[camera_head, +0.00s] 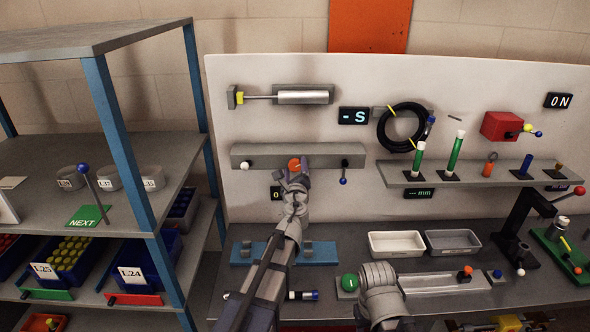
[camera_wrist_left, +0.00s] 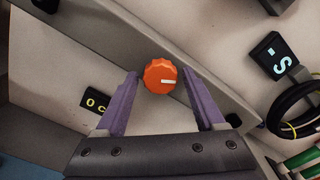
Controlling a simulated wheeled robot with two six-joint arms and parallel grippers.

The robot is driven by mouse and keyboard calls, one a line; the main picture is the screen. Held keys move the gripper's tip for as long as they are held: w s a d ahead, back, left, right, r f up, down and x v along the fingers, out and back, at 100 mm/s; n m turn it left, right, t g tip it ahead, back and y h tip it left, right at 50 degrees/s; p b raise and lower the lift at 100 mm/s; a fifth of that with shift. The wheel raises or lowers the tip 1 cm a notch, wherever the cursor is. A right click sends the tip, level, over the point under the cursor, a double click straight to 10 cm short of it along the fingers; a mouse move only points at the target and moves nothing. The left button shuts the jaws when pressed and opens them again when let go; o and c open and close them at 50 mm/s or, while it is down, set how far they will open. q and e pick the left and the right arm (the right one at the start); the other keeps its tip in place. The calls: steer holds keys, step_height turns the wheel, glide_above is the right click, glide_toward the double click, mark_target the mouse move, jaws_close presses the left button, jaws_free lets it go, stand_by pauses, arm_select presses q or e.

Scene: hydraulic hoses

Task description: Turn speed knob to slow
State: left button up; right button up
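The orange knob (camera_head: 294,164) sits on the grey bar (camera_head: 262,151) fixed to the white wall panel. In the left wrist view the round, ridged knob (camera_wrist_left: 160,77) has a white mark pointing to the right of the picture. My left gripper (camera_head: 294,178) is at the knob, its purple fingers open. In the wrist view the fingertips are on both sides of the knob, with a gap visible on each side. A dark display reading "- S" (camera_head: 353,116) is on the panel, right of the knob. My right arm shows at the bottom, but its gripper does not.
A white-tipped lever (camera_head: 245,165) and a blue-tipped lever (camera_head: 343,178) flank the knob on the bar. A shelf (camera_head: 460,172) with green cylinders is at right. Two trays (camera_head: 397,243) (camera_head: 453,241) lie on the bench. A blue-posted rack (camera_head: 120,150) stands at left.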

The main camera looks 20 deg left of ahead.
arm_select(q)
steer(key=shift+o, duration=0.8)
steer(key=v, duration=0.7)
steer(key=shift+s, duration=0.4)
steer(key=shift+d, duration=0.1)
